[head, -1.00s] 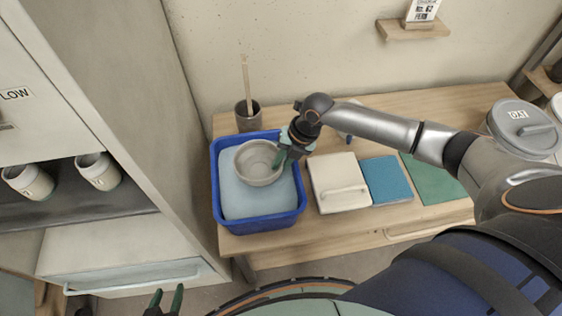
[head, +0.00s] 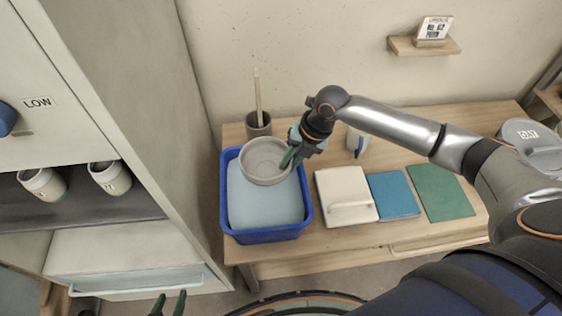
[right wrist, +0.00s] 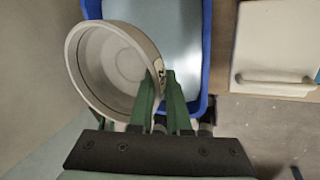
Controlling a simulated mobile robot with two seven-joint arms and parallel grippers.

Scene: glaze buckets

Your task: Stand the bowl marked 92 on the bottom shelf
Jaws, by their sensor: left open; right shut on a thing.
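A grey bowl (head: 264,161) is held by its rim in my right gripper (head: 292,158), above the blue tub (head: 268,237) of pale glaze. In the right wrist view the bowl (right wrist: 112,62) hangs tilted to the left of the right gripper's fingers (right wrist: 163,85), which are shut on its wall. A dark mark on the bowl's side by the fingers is too small to read. My left gripper (head: 170,303) is open and empty at the bottom edge of the head view. The shelf unit (head: 110,245) stands at the left; a shelf in it holds two mugs (head: 110,178).
A brush stands in a dark cup (head: 258,125) behind the tub. A grey lidded bucket (head: 530,142) stands at far right.

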